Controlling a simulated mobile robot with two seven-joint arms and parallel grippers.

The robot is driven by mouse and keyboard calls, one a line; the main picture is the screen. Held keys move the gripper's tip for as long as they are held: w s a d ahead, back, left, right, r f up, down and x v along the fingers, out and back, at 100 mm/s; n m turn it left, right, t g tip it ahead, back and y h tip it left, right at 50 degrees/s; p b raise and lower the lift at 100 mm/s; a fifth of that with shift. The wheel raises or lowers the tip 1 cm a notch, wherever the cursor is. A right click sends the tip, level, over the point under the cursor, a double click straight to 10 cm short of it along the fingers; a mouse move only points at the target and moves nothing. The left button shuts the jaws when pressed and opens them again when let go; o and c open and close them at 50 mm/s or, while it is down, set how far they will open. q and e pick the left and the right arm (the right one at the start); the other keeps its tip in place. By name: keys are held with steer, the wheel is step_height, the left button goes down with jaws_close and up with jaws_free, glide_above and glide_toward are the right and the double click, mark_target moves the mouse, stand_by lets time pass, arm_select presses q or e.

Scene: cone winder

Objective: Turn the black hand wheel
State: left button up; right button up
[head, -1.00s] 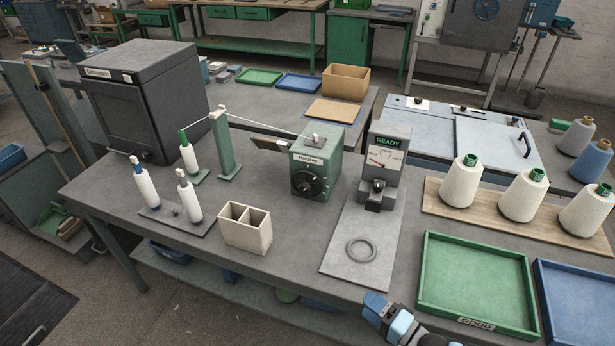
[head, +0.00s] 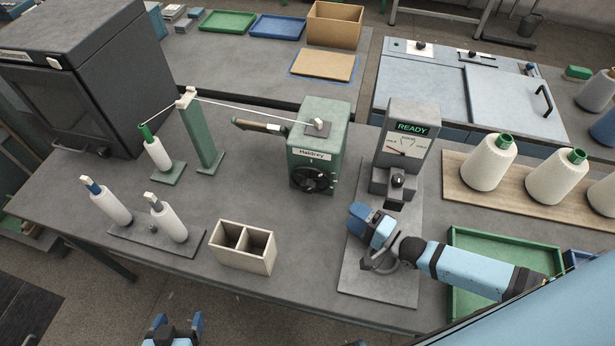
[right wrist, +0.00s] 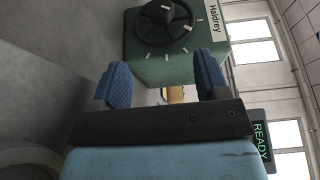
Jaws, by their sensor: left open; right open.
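The black hand wheel (head: 313,179) is on the front face of the green Haldrey winder box (head: 325,120). It also shows in the right wrist view (right wrist: 165,25), near the top, beyond the fingers. My right gripper (head: 354,217) is open and empty, to the right of the wheel and nearer the camera, clear of it. In the right wrist view its two blue fingers (right wrist: 160,85) are spread apart with nothing between them. My left gripper (head: 176,325) is open at the bottom edge of the head view, in front of the table and far from the wheel.
A grey tester (head: 408,135) reading READY stands right of the winder, behind my right arm. A two-part beige box (head: 243,249) stands front left of the winder. A thread runs from a green post (head: 200,135) to the winder top. Table directly before the wheel is clear.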

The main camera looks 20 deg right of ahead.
mark_target(313, 191)
steer(key=shift+w+a+r, duration=0.1)
steer(key=shift+w+a, duration=0.1)
steer(key=shift+w, duration=0.05)
steer(key=p+x, duration=0.2)
steer(key=x, duration=1.1)
steer(key=shift+s, duration=0.1)
